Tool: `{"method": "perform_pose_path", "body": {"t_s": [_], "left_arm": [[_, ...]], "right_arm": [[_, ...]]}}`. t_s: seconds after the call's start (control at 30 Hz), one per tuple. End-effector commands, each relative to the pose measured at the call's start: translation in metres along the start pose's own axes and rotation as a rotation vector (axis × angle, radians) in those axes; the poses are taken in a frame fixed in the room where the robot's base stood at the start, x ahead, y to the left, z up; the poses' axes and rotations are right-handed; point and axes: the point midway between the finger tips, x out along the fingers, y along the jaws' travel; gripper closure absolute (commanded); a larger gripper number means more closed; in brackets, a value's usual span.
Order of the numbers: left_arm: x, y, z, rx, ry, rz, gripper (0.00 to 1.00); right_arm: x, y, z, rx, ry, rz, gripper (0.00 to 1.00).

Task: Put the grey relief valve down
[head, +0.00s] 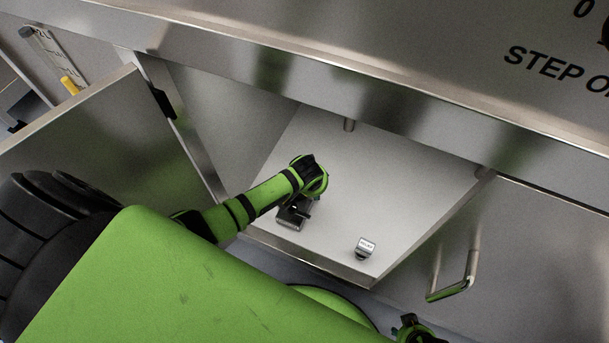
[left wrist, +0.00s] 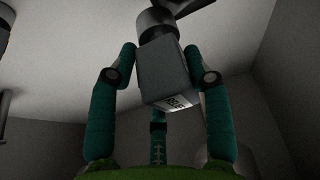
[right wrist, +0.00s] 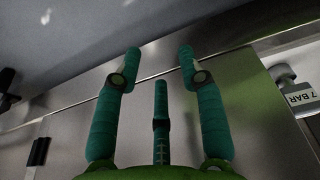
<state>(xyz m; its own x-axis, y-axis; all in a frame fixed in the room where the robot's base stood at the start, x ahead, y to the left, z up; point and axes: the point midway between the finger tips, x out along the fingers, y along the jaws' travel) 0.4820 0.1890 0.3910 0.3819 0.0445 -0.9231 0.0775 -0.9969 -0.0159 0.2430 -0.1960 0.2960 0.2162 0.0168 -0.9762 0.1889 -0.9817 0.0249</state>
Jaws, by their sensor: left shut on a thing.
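The grey relief valve (left wrist: 165,75) is a block with a round dark neck and a small printed label, held between the fingers in the left wrist view. My left gripper (head: 294,210) is shut on it, inside the open cabinet, close over the pale cabinet floor (head: 400,185). I cannot tell whether the valve touches the floor. My left gripper also shows in the left wrist view (left wrist: 164,65). My right gripper (right wrist: 158,65) is open and empty in the right wrist view, outside the cabinet.
A small grey labelled block (head: 365,248) stands on the cabinet floor near its front edge, right of my left gripper. A grey fitting marked 7 BAR (right wrist: 290,95) shows in the right wrist view. Open doors flank the cabinet; the right door (head: 520,255) has a handle. Floor behind is clear.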

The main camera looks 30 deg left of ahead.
Motion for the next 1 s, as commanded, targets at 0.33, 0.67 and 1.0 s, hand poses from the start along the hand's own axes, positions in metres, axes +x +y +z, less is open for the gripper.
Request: {"method": "perform_pose_path", "body": {"t_s": [0.33,0.67,1.0], "left_arm": [[0.031,-0.04,-0.007,0.0,0.005,0.0,1.0],[0.06,-0.04,0.006,-0.001,0.003,0.001,1.0],[0.067,-0.039,0.009,0.0,0.004,0.002,1.0]], "right_arm": [[-0.025,0.0,-0.019,0.007,0.0,0.0,0.6],[-0.055,0.003,-0.041,0.011,0.029,0.004,0.6],[-0.073,0.004,-0.047,0.013,0.034,0.006,0.6]]}}
